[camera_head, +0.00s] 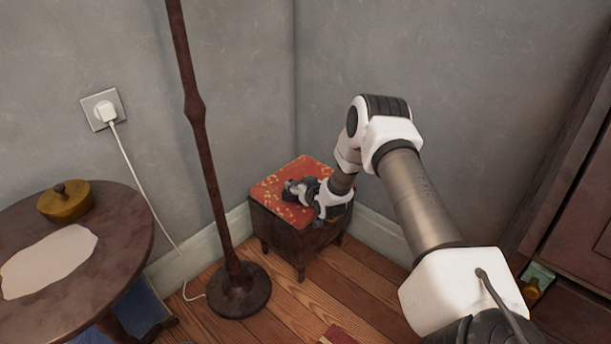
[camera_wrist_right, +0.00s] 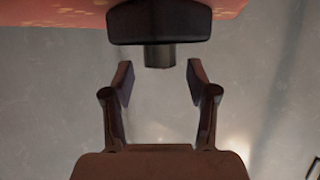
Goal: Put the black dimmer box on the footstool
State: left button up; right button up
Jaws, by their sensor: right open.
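The footstool (camera_head: 275,228) has a red patterned cushion and dark wooden sides, and stands in the room corner. My right gripper (camera_head: 305,190) is low over the cushion in the head view. In the right wrist view the right gripper (camera_wrist_right: 160,76) is open, its two fingers apart with nothing held between them. A black box (camera_wrist_right: 158,24), which looks like the dimmer box, is just beyond the fingertips against the red cushion. Its short dark stub points toward the gap between the fingers. In the head view I cannot clearly separate the box from the gripper. My left gripper is out of view.
A dark lamp pole on a round base (camera_head: 238,290) stands left of the footstool. A round table (camera_head: 120,235) with a brass lidded pot (camera_head: 65,201) is at the left. A white cord runs from the wall socket (camera_head: 104,109). A wooden cabinet (camera_head: 575,180) is at the right.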

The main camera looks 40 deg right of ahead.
jog(key=p+v, duration=0.4)
jog(key=v, duration=0.7)
jog(key=s+a+f+n+g+y, duration=0.1)
jog(key=s+a+f+g, duration=0.1)
jog(key=s+a+f, duration=0.3)
jog(key=s+a+f+g+y, duration=0.1)
jog(key=s+a+g+y, duration=0.1)
jog(key=a, duration=0.6)
jog(key=s+a+f+n+g+y, duration=0.1)
jog(key=s+a+f+g, duration=0.1)
jog(key=s+a+f, duration=0.3)
jog(key=s+a+g, duration=0.3)
jog(key=s+a, duration=0.1)
jog(key=s, duration=0.5)
jog(key=s+a+n+g, duration=0.1)
jog(key=s+a+g, duration=0.2)
jog(key=s, duration=0.6)
jog(key=shift+s+a+g, duration=0.35)
jog(key=shift+a+g, duration=0.05)
jog(key=shift+a, duration=0.55)
